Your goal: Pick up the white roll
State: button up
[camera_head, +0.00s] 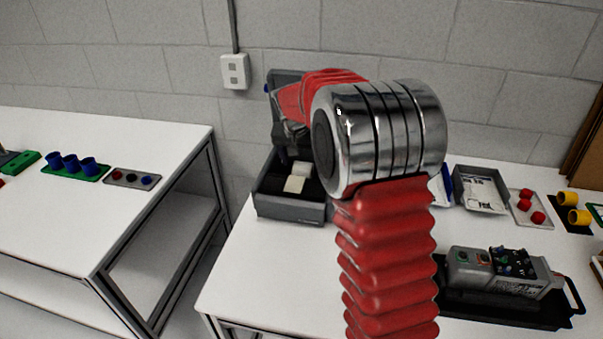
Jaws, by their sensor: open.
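A dark grey open box (290,208) stands at the left back of the near table. In it lie a whitish piece (294,184) and a second pale piece (301,168) behind it. Both look blocky, and I cannot tell whether either is the white roll. My gripper (289,138) is partly hidden behind my red arm and its steel joint. It is open, appears above the back of the box, and its fingertips are hard to make out. The right side of the box is hidden by my arm.
A grey device (498,270) sits on a black tray at the right front. A grey bin (482,188), a plate with red knobs (528,207) and yellow cylinders (573,216) stand along the back right. A second table (90,215) stands left, beyond a gap. The left front tabletop is clear.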

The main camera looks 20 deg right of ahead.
aim_at(302, 164)
jog(key=shift+x, duration=2)
jog(key=shift+r, duration=0.1)
jog(key=shift+c, duration=0.4)
jog(key=c, duration=1.1)
jog(key=shift+r, duration=0.1)
notch_tip(302, 164, up, 10)
jog(key=shift+f, duration=0.1)
jog(key=shift+d, duration=0.15)
